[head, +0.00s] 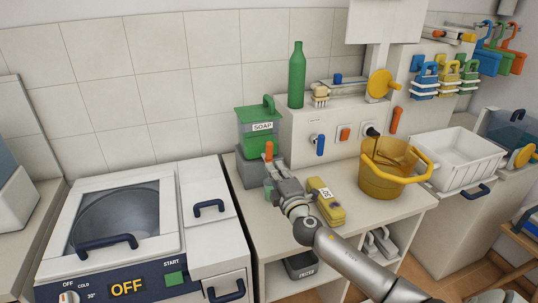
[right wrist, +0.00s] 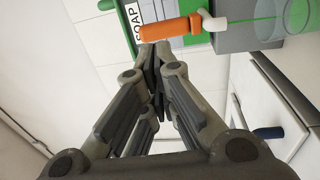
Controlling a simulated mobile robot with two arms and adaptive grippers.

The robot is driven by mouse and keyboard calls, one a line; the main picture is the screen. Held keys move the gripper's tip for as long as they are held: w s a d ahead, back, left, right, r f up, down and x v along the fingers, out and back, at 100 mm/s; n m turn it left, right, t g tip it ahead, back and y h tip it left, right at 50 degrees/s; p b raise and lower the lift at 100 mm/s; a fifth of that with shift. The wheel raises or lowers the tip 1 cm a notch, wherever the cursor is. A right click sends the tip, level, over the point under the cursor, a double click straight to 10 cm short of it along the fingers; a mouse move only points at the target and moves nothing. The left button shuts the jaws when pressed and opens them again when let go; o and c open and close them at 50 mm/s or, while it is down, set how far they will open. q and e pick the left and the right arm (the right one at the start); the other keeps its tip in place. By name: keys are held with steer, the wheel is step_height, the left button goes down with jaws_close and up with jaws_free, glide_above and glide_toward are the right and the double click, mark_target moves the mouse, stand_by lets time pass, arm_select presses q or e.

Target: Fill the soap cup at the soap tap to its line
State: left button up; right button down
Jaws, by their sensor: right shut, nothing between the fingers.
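The green soap box (head: 258,128), labelled SOAP, stands on a grey block against the wall. The tap's orange handle (head: 269,150) is at its front; in the right wrist view the handle (right wrist: 170,28) lies just beyond my fingertips. A thin green stream runs from the white spout (right wrist: 213,22) to a clear, green-tinted cup (right wrist: 297,18), cut by the frame edge. The cup's fill line cannot be made out. In the head view the cup (head: 268,190) is mostly hidden behind my right gripper (head: 272,163), which is shut and empty, close to the handle. My left gripper is out of view.
A yellow block-like item (head: 326,202) lies right of my wrist on the counter. A washer (head: 120,225) stands left. A green bottle (head: 297,75) stands on the ledge behind.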

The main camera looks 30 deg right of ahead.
mark_target(269, 152)
steer(key=x, duration=0.6)
steer(key=shift+w+p, duration=0.15)
steer(key=shift+p, duration=0.25)
steer(key=shift+r, duration=0.1)
steer(key=shift+w+d+g+p, duration=0.1)
steer(key=shift+w+g+p, duration=0.2)
steer(key=shift+p, duration=0.6)
